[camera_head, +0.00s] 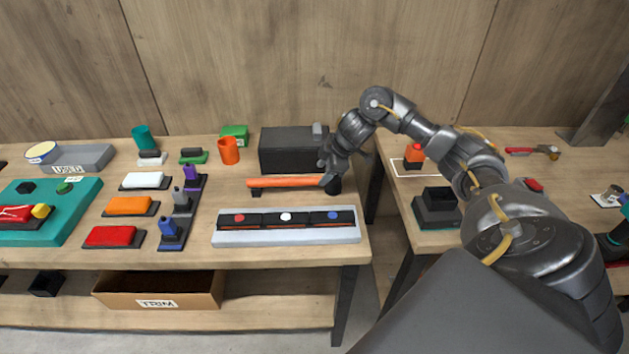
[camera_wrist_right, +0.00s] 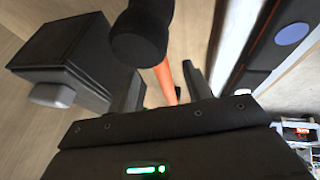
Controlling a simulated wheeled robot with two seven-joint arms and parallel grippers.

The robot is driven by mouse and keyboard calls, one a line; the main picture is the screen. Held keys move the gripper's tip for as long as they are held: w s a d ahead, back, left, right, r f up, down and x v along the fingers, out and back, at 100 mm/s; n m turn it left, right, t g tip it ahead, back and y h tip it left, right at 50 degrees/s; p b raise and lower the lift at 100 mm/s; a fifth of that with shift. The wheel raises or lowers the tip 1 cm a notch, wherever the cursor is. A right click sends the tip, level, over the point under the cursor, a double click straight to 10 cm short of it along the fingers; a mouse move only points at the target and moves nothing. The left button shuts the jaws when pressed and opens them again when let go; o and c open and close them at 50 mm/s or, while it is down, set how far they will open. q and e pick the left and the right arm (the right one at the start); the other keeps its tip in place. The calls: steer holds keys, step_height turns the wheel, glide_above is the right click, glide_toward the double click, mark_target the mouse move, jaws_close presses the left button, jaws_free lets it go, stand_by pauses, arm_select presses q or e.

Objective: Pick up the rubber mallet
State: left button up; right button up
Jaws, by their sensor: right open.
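The rubber mallet has an orange handle (camera_head: 285,182) and a black head (camera_head: 334,185). It lies on the left table with its handle pointing left, behind a light grey tray. My right gripper (camera_head: 328,163) is just above and behind the mallet near its head, jaws open. In the right wrist view the black mallet head (camera_wrist_right: 140,38) is close, and the orange handle (camera_wrist_right: 166,80) shows between the two fingers of the right gripper (camera_wrist_right: 163,88). I cannot tell whether the fingers touch the handle. My left gripper is not in view.
A dark box (camera_head: 287,152) stands close behind the mallet. The light grey tray (camera_head: 285,238) with dark blocks lies in front. An orange cup (camera_head: 229,151) is to the left. A gap separates this table from the right table (camera_head: 432,241).

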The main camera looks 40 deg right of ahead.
mark_target(316, 178)
steer(key=shift+f, duration=0.1)
steer(key=shift+w+f, duration=0.1)
steer(key=shift+f, duration=0.15)
steer(key=p+x, duration=0.1)
steer(key=x, duration=0.3)
steer(key=shift+w+f, duration=0.2)
steer(key=shift+w, duration=0.05)
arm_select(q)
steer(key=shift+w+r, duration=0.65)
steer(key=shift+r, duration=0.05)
arm_select(e)
steer(key=shift+r, duration=0.1)
jaws_close()
